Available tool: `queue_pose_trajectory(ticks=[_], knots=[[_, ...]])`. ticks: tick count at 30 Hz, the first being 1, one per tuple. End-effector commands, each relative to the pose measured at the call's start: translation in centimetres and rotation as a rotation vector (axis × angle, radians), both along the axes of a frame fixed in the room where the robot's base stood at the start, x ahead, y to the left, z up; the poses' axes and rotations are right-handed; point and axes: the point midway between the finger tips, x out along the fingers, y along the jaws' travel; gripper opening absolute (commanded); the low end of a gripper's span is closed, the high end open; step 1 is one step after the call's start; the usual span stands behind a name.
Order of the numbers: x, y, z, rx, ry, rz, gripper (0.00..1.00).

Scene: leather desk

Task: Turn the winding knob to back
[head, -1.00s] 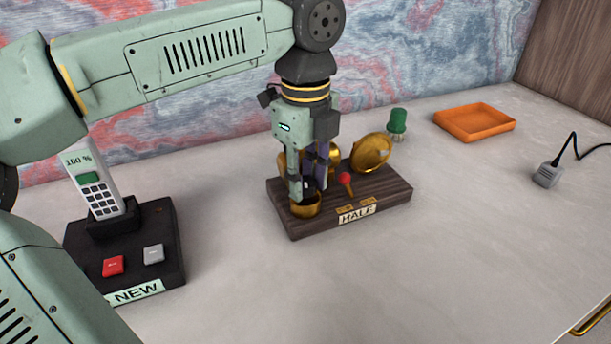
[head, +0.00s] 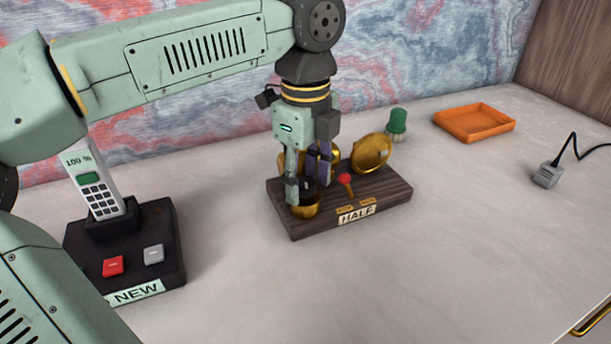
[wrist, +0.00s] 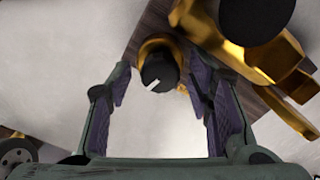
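The winding knob (wrist: 158,72) is black with a white pointer line and sits on a round gold base. In the wrist view its line points to the lower left. In the head view the gold base (head: 306,210) stands at the left front of a dark wooden stand labelled HALF (head: 290,229), and my fingers partly hide the knob. My gripper (wrist: 158,82) is open above the stand, with its purple-padded fingers on either side of the knob. Gaps show between the pads and the knob in the wrist view.
A red-tipped lever (head: 345,180) and a gold disc (head: 371,154) stand close right of my gripper. A black phone base (head: 169,235) with a phone is at left. A green-topped object (head: 397,121), orange tray (head: 474,122) and grey plug (head: 545,175) lie right. The front desk is clear.

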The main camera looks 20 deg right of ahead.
Motion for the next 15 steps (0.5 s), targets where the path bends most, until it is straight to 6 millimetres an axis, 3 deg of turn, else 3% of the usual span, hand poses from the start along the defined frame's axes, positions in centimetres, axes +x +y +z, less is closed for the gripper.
queue_pose_trajectory(ticks=[9,15], knots=[[0.1,0.0,0.2,-0.001,-0.002,0.0,0.49],[0.1,-0.1,2.4,-0.003,-0.002,0.001,0.49]])
